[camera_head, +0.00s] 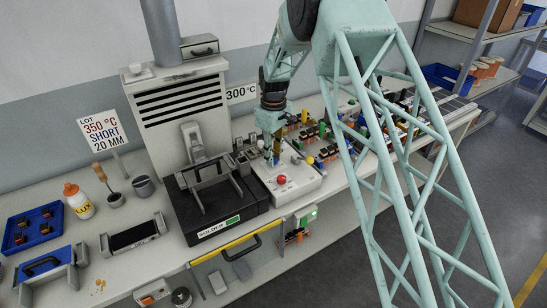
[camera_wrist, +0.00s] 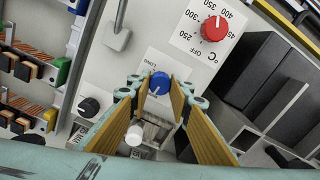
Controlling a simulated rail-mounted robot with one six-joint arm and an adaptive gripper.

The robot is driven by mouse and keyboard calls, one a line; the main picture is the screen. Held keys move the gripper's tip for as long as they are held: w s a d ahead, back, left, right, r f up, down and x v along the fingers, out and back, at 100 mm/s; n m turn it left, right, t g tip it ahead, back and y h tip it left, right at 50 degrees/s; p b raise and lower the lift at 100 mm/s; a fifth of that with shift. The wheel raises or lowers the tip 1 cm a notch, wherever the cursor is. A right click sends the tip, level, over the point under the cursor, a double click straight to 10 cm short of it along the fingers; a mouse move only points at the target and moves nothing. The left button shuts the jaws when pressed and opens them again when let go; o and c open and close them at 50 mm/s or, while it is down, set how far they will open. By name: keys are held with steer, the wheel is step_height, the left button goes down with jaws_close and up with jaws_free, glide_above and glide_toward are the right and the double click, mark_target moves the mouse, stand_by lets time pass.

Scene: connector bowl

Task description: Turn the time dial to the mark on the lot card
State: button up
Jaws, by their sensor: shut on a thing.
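The lot card (camera_head: 101,131) stands on the bench at the left in the head view and reads 350 °C, SHORT, 20 MM. In the wrist view the time dial is a blue knob (camera_wrist: 160,82) on a light panel; the word LONG shows beside it and its other marks are hidden by my fingers. My gripper (camera_wrist: 161,84) has its two yellow-brown fingers on either side of the blue knob, shut on it. In the head view my gripper (camera_head: 276,160) reaches down to the control box (camera_head: 300,188).
A black knob (camera_wrist: 89,107) and a white post (camera_wrist: 134,135) are near my fingers.

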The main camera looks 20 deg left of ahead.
steer(key=shift+n, duration=0.6)
steer(key=o, duration=0.9)
steer(key=shift+r, duration=0.2)
steer(key=shift+r, duration=5.8)
